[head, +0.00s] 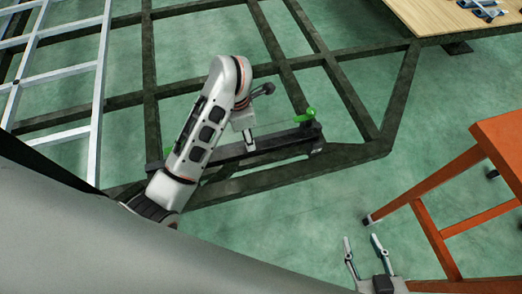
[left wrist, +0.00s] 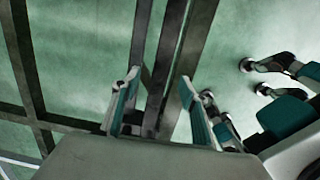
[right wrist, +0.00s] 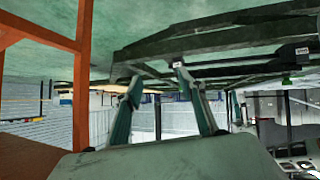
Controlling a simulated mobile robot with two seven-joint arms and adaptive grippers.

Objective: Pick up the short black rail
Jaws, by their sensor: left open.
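The short black rail (head: 282,141) lies across the dark chassis near its front corner, with a green clamp (head: 306,116) by its right end. My left arm crosses in front of the rail's left part and hides some of it. My left gripper (head: 250,143) is over the middle of the rail, fingers pointing down. In the left wrist view this gripper (left wrist: 160,88) is open, with dark beams showing between and beyond its fingers. Whether it touches the rail I cannot tell. My right gripper (head: 362,241) is open and empty, low at the right, apart from the rail.
The dark chassis frame (head: 352,100) spreads over the green floor. A pale metal ladder-like frame (head: 98,100) is at the left. An orange stand (head: 452,183) is at the right, near my right gripper. A wooden board (head: 440,15) is at the top right. Open floor (head: 300,210) lies in front of the chassis.

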